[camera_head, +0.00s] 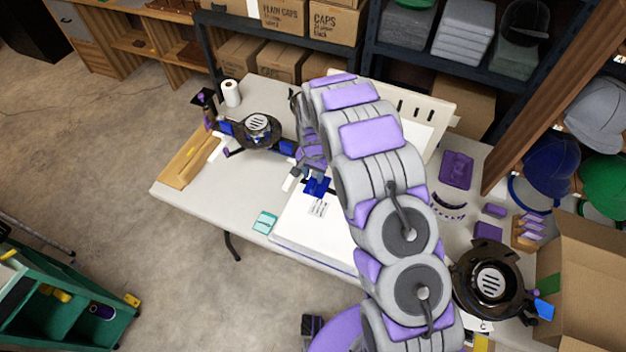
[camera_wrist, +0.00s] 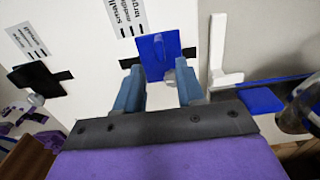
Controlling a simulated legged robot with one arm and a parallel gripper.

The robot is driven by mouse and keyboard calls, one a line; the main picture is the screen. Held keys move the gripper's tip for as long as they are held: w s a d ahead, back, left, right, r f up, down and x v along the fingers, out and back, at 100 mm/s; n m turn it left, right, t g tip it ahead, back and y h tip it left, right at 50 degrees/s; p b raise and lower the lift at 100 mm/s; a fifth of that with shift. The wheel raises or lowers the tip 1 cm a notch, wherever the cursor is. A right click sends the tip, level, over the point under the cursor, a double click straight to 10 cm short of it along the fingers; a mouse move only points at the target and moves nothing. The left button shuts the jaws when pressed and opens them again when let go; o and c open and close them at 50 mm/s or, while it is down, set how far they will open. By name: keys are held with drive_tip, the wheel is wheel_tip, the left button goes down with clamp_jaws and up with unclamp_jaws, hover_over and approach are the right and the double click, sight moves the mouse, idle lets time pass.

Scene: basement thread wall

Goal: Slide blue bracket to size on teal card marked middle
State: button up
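The blue bracket (camera_wrist: 152,58) is a flat plate with an upright fin, seated across a dark strip on a white board. It also shows in the head view (camera_head: 317,187). A white label (camera_wrist: 125,14) beside it reads small, medium, large. My gripper (camera_wrist: 158,84) is at the bracket, its two blue-grey fingers apart with a clear gap. The fingers partly overlap the bracket's lower edge, and I cannot tell whether they touch it. A silver knob shows between them. The teal card (camera_head: 265,222) lies at the table's front edge; its marking is too small to read.
A black bracket (camera_wrist: 42,80) with a silver knob and its own label sits to the left. A white L-shaped piece (camera_wrist: 218,55) stands close on the right. The white table (camera_head: 190,190) has free room at left. A black cap-like device (camera_head: 258,130) stands behind.

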sight(313, 185)
wheel_tip(313, 185, up, 10)
drive_tip(key=p, duration=0.1)
idle(0.5)
